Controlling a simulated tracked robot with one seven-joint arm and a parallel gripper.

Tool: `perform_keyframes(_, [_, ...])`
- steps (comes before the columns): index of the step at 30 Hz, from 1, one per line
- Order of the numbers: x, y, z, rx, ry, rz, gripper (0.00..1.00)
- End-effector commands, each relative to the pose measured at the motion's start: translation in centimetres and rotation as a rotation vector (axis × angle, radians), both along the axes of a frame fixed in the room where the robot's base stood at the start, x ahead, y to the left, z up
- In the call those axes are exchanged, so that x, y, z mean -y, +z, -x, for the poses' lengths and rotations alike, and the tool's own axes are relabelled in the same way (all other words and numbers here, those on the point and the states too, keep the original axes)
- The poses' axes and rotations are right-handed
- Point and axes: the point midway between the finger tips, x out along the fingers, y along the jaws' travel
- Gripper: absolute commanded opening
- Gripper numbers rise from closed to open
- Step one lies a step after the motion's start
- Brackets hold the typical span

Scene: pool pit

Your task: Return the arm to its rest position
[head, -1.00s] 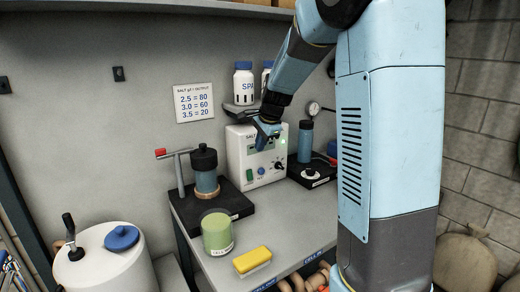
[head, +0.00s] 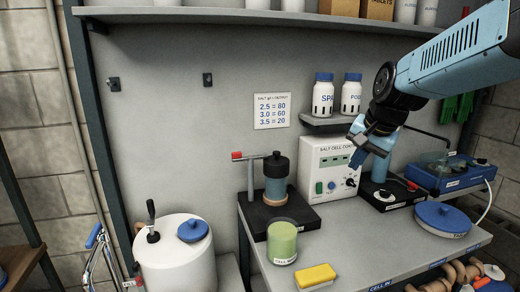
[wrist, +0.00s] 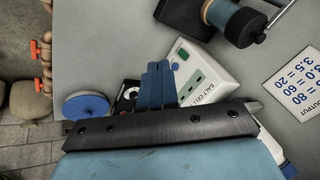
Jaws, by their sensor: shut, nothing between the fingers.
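My gripper (head: 366,150) hangs at the end of my blue arm, in front of the right side of the white salt cell control box (head: 318,160) in the head view. In the wrist view my gripper's blue fingers (wrist: 157,82) are together with nothing between them, and the control box (wrist: 205,78) lies beyond them. The gripper looks apart from the box, though the exact gap is hard to judge. It partly hides the black stand behind it.
A shelf with two white bottles (head: 323,97) is just left of my arm. A clamp stand with a cell (head: 276,180), a green jar (head: 282,240), a yellow sponge (head: 316,276) and a blue-lidded tub (head: 442,218) stand on the bench. The bench's front middle is clear.

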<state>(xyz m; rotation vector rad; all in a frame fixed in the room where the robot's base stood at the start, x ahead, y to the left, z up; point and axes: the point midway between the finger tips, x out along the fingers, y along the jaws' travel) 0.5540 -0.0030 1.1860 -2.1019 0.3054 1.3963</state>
Motion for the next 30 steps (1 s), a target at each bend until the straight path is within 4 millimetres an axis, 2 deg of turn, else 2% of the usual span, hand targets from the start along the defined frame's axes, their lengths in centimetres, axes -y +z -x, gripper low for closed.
perform_keyframes(1, [-0.1, 0.3, 1.6, 0.014, 0.041, 0.024, 0.00])
perform_keyframes(9, [-0.3, 0.4, 9.4, 0.065, 0.282, 0.198, 0.00])
perform_keyframes(15, [-0.3, -0.4, 13.9, 0.086, 0.428, 0.323, 0.00])
perform_keyframes(21, [-0.3, -1.0, 16.0, 0.091, 0.501, 0.388, 0.00])
perform_keyframes(30, [-0.3, -1.1, 16.3, 0.089, 0.511, 0.398, 0.00])
